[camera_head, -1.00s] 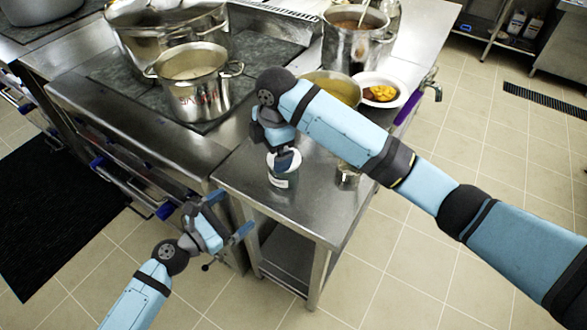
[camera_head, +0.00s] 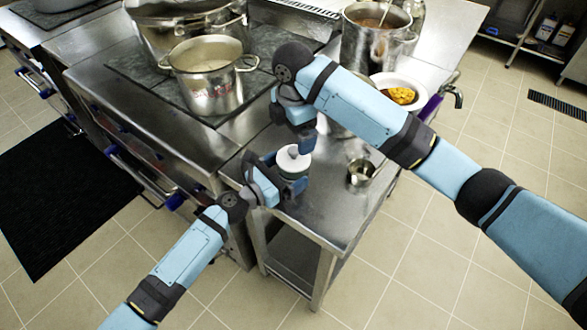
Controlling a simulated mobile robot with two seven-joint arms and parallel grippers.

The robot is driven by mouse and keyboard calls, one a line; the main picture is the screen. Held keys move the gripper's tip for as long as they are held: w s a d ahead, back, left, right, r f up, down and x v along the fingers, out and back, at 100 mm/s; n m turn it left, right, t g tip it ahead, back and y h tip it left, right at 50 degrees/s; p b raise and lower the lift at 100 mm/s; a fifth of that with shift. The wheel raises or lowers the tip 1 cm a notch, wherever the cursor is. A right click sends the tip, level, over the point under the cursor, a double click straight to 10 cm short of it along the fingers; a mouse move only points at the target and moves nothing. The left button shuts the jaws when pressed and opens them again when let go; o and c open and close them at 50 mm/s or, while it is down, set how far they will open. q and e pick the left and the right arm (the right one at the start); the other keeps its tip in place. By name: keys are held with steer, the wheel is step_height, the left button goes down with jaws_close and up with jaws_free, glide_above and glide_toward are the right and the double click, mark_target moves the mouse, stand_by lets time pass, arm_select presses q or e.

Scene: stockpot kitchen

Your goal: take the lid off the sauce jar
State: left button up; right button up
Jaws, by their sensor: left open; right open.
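The sauce jar (camera_head: 294,176) stands upright near the front left edge of the steel side table (camera_head: 335,215). It has a dark body and a pale round top, which looks like the lid (camera_head: 292,161) with a small knob. My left gripper (camera_head: 284,174) is open at the jar's left side, with its fingers close around the body; whether they touch it I cannot tell. My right gripper (camera_head: 306,146) is open, pointing down just above and behind the jar's top, with nothing in it.
A small metal cup (camera_head: 360,172) stands right of the jar. Behind are a white plate of food (camera_head: 421,91) and a steel pot (camera_head: 372,50), with a larger bowl mostly hidden by my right arm. A pot (camera_head: 210,90) stands on the stove at left.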

mark_target(294, 150)
arm_select(q)
steer(key=shift+x, duration=0.9)
steer(key=shift+c, duration=0.2)
